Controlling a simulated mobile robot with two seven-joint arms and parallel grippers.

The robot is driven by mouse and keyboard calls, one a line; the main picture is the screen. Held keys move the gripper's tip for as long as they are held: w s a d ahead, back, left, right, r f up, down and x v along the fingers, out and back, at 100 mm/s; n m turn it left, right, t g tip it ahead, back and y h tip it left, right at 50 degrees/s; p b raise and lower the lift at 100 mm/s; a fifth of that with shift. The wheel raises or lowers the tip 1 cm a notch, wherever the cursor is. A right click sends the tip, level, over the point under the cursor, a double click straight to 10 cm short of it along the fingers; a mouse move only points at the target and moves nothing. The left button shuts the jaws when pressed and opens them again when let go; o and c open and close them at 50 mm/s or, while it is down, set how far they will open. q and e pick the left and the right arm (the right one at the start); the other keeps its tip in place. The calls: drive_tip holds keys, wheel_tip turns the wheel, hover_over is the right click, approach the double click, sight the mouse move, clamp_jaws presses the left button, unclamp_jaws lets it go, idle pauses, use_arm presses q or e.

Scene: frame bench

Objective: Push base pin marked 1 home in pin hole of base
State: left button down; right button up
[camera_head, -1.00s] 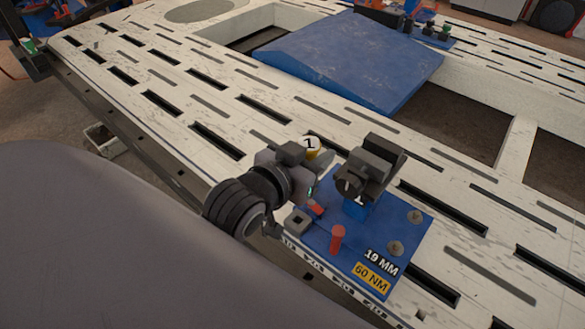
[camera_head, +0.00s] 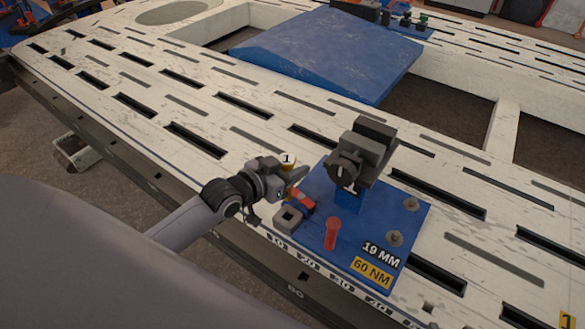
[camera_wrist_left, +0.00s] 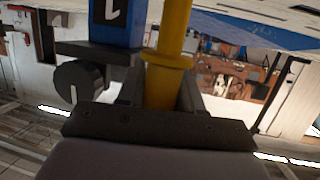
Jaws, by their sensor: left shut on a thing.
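The base pin (camera_head: 288,160) has a round white cap marked 1 above a yellow body. My left gripper (camera_head: 288,181) is shut on this yellow pin. In the left wrist view the pin (camera_wrist_left: 172,38), with its wider yellow collar, stands between my fingers (camera_wrist_left: 160,98). The blue base (camera_head: 345,262) is bolted-looking and lies on the white frame; the gripper is over its left edge. A dark clamp head marked 1 (camera_head: 343,174) stands on the base to the right of the gripper. The pin's lower end and the pin hole cannot be made out. My right gripper is not in view.
A grey square block (camera_head: 288,218), a small red part (camera_head: 301,200) and an upright red pin (camera_head: 332,232) are close below the gripper. Two grey bolts (camera_head: 394,238) are at the base's right. The slotted white frame (camera_head: 225,135) is clear on the left.

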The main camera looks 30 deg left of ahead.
use_arm(q)
drive_tip(key=shift+r, duration=0.1)
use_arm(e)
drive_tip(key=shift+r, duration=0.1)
use_arm(q)
drive_tip(key=shift+p, duration=0.6)
drive_tip(key=shift+f+b, duration=0.5)
drive_tip(key=shift+f, duration=0.4)
drive_tip(key=shift+f+b, duration=0.4)
drive_tip(key=shift+b, duration=0.15)
wheel_tip(320, 180, down, 3)
drive_tip(key=shift+f+b, duration=0.15)
drive_tip(key=shift+b, duration=0.85)
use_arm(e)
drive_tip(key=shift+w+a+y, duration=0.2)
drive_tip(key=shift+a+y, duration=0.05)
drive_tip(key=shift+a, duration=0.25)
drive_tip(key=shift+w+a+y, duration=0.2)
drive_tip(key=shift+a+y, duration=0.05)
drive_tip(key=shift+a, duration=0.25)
use_arm(q)
drive_tip(key=shift+p, duration=0.3)
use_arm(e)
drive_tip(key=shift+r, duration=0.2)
